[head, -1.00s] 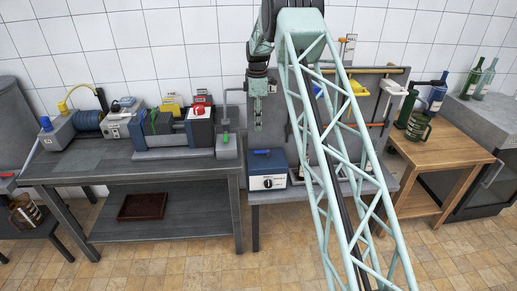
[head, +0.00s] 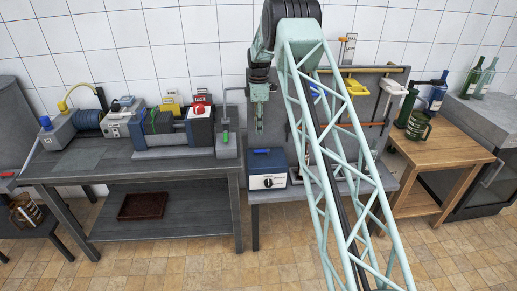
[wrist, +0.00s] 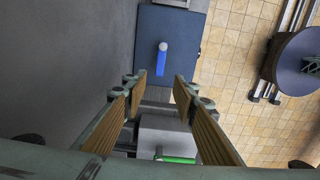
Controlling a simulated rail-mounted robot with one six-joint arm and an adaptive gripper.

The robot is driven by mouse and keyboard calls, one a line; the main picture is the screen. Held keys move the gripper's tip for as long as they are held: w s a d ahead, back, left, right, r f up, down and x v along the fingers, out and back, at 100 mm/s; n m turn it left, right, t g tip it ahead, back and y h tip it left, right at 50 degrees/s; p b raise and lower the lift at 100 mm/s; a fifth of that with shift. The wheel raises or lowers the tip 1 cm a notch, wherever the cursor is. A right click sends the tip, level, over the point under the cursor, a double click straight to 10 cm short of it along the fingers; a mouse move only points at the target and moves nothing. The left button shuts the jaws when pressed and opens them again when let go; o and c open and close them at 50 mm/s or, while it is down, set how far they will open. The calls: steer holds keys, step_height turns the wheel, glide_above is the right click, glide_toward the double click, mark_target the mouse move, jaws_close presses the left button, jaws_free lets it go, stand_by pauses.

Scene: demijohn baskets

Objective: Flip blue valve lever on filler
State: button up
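A blue lever with a pale end (wrist: 162,60) lies on top of a dark blue box (wrist: 182,33) in the wrist view. In the head view this blue lever (head: 262,151) is small on the blue box (head: 268,172), which has a dial on its front. I cannot tell for sure that this box is the filler. My gripper (head: 259,130) points down above and slightly left of the box, apart from it. In the wrist view my gripper (wrist: 158,88) has its two fingers spread with nothing between them, and the lever shows beyond their tips.
A grey block with a green lever (head: 225,137) stands just left of the box; that green lever (wrist: 175,160) also shows low in the wrist view. A panel with a yellow part (head: 357,87) stands behind.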

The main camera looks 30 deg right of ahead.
step_height(320, 180, down, 13)
steer(key=shift+r+b, duration=0.2)
steer(key=shift+b, duration=0.9)
jaws_close()
